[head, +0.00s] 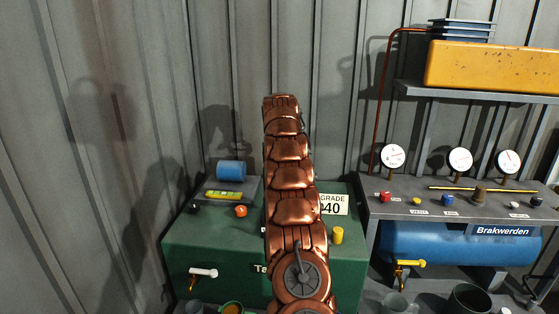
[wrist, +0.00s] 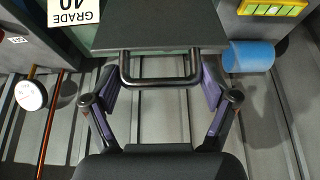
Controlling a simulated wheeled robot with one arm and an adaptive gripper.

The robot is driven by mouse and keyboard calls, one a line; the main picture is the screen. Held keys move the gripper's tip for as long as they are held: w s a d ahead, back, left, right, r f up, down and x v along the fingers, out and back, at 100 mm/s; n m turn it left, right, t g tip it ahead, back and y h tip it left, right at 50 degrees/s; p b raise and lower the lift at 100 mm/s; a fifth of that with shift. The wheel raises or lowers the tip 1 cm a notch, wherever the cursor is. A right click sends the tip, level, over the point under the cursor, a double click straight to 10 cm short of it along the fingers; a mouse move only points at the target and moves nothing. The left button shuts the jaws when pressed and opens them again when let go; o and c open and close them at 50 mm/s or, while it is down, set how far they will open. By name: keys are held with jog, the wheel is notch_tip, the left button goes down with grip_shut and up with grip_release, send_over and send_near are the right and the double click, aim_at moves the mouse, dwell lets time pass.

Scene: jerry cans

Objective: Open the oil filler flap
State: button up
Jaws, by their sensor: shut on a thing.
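The oil filler flap (wrist: 160,28) is a dark grey panel at the top middle of the wrist view. A black bar handle (wrist: 160,82) sticks out from its edge. My gripper (wrist: 160,75) has its two purple-padded fingers at either end of the handle and is shut on it. I cannot tell how far the flap is tilted. In the head view my copper arm hides the flap, the handle and the gripper. The green oil tank (head: 215,250) stands behind the arm, with a white GRADE 40 plate (head: 333,204) on its right.
A blue cylinder (head: 231,169) and a yellow-green level (head: 222,195) lie on the tank's left side. An orange knob (head: 241,211) and yellow knob (head: 337,235) stick up beside my arm. A gauge bench (head: 450,205) stands right. The corrugated wall (head: 225,70) is close behind.

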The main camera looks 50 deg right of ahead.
jog(key=shift+w+d, duration=0.4)
jog(key=shift+d, duration=0.35)
jog(key=o, duration=1.5)
jog(key=shift+a, duration=0.1)
jog(key=v, duration=1.1)
jog(key=shift+r, duration=0.4)
